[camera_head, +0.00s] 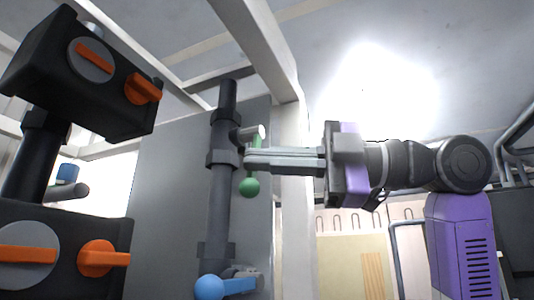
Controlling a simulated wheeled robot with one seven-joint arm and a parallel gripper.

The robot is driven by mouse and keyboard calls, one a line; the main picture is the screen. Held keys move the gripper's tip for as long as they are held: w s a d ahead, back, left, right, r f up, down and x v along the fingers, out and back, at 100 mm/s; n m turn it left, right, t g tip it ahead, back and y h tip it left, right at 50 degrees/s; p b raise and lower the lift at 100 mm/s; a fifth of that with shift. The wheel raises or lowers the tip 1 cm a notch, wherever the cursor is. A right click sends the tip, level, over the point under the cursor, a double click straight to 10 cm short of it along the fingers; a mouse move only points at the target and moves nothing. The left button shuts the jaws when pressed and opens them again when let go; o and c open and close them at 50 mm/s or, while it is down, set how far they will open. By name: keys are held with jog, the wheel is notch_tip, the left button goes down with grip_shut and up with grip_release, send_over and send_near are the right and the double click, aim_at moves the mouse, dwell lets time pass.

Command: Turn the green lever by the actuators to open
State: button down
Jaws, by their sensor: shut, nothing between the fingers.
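The green lever (249,187) is in the head view, left of centre. It has a ball end and hangs down from a grey valve stub (249,132) on a dark vertical pipe (221,190). Its shaft runs roughly parallel to the pipe. My gripper (246,158) reaches in from the right, level, with its fingers shut. The fingers cross in front of the lever's shaft, above the ball, and hide part of it. I cannot tell whether they touch it. The actuators, black boxes with orange handles, stand at the left: an upper one (55,75) and a lower one (60,285).
A blue ball-ended lever (209,288) sits lower on the same pipe. A grey panel (160,200) stands behind the pipe. A white frame post (293,200) rises behind my fingers. A white beam (255,45) crosses above.

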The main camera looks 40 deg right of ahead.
jog(key=shift+w+d+f, duration=0.25)
jog(key=shift+w+d, duration=0.15)
jog(key=shift+d, duration=0.35)
dwell(0.4)
